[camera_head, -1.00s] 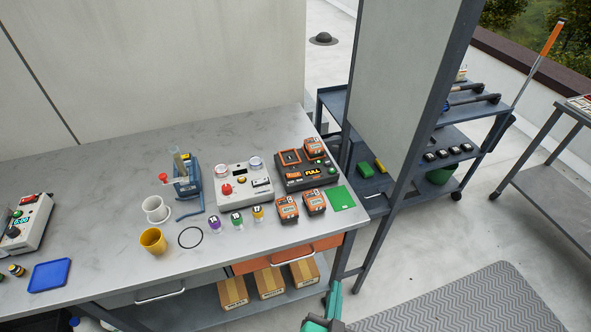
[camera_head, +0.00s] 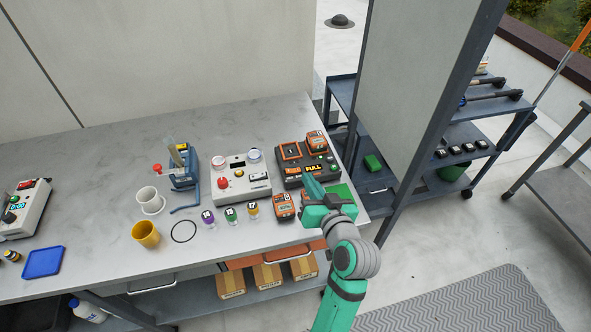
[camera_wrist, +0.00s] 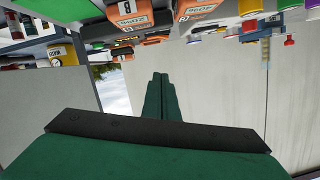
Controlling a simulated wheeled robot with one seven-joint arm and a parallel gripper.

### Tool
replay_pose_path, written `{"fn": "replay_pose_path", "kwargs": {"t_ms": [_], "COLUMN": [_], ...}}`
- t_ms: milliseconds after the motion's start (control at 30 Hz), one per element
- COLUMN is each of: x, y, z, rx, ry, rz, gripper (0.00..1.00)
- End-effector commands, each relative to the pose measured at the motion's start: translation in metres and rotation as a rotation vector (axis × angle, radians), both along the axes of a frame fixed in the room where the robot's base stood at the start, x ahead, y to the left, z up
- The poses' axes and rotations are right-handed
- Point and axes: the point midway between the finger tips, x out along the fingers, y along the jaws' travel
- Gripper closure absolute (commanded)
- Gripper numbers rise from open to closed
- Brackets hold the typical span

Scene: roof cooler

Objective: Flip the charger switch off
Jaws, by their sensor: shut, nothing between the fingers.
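The charger (camera_head: 297,172) is a dark box with orange bays at the right end of the bench. Its display reads FULL, and an orange battery (camera_head: 316,142) sits in its back right bay. The switch is too small to make out clearly. My gripper (camera_head: 308,180) is shut and empty, with its green fingers pointing at the charger's front edge from the front right. I cannot tell whether it touches. In the wrist view, the shut fingers (camera_wrist: 159,85) point ahead, with orange batteries (camera_wrist: 203,8) near the top edge.
An orange battery (camera_head: 284,206) stands left of my gripper; another is mostly hidden behind it. A green mat (camera_head: 343,192) lies at the bench's right end. A grey box with a red button (camera_head: 240,176) and several small bottles stand to the left. A post-like panel (camera_head: 420,90) rises at the right.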

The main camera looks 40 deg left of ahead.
Motion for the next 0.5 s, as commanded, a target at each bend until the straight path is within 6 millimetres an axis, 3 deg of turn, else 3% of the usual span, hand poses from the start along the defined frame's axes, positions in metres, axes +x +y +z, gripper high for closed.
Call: {"fn": "replay_pose_path", "kwargs": {"t_ms": [300, 500], "x": [0.002, 0.015], "y": [0.003, 0.022], "z": [-0.001, -0.007], "rx": [0.001, 0.000], "ry": [0.001, 0.001], "rz": [0.000, 0.001], "gripper": [1.00, 1.00]}}
